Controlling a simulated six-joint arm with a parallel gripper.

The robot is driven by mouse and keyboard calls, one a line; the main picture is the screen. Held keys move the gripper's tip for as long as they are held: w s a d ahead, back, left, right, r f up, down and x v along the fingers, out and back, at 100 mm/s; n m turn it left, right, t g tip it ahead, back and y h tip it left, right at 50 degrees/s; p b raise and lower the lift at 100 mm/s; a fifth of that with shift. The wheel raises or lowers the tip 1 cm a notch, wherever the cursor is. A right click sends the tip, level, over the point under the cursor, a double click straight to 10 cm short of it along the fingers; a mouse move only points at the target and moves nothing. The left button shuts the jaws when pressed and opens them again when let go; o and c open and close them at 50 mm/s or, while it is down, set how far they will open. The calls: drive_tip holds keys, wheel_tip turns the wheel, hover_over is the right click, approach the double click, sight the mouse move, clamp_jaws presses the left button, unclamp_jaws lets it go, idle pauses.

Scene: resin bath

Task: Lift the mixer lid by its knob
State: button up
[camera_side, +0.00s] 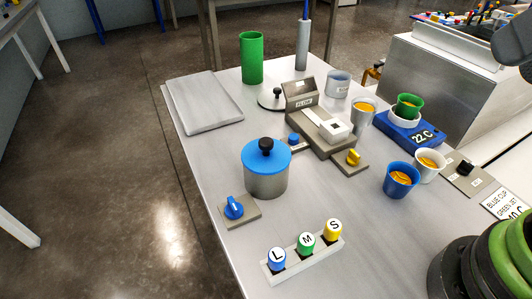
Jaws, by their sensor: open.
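A steel pot (266,185), which looks like the mixer, stands near the middle of the table. Its blue lid (256,161) sits flat on top, with a black knob (266,146) standing up from the centre. Nothing touches the knob. A second black knob stands on a pale disc (267,103) farther back, left of the grey block. My gripper is not in view.
A blue dial (233,207) is in front of the pot. A rack (288,266) with L, M and S pieces lies nearer. Right of the pot are a grey device (322,127), a yellow-knobbed plate and several cups. A tray (203,102) is back left.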

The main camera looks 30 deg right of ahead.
drive_tip(key=w+a+r+m+g, duration=0.1)
drive_tip(key=w+a+r+g, duration=0.1)
drive_tip(key=w, duration=0.5)
drive_tip(key=m+g+h, duration=0.3)
drive_tip(key=m+g, duration=0.1)
hover_over(266, 141)
drive_tip(key=f, duration=1.2)
drive_tip(key=a+f, duration=0.1)
drive_tip(key=f, duration=0.6)
drive_tip(key=shift+s, duration=0.25)
drive_tip(key=shift+w+d+f, duration=0.1)
drive_tip(key=shift+d+f, duration=0.05)
drive_tip(key=shift+f, duration=0.75)
drive_tip(key=shift+w+d+f, duration=0.1)
drive_tip(key=shift+d+f, duration=0.1)
drive_tip(key=shift+f, duration=0.75)
drive_tip(key=shift+w+d+f, duration=0.1)
drive_tip(key=shift+d+f, duration=0.05)
drive_tip(key=shift+f, duration=0.75)
drive_tip(key=c, duration=1)
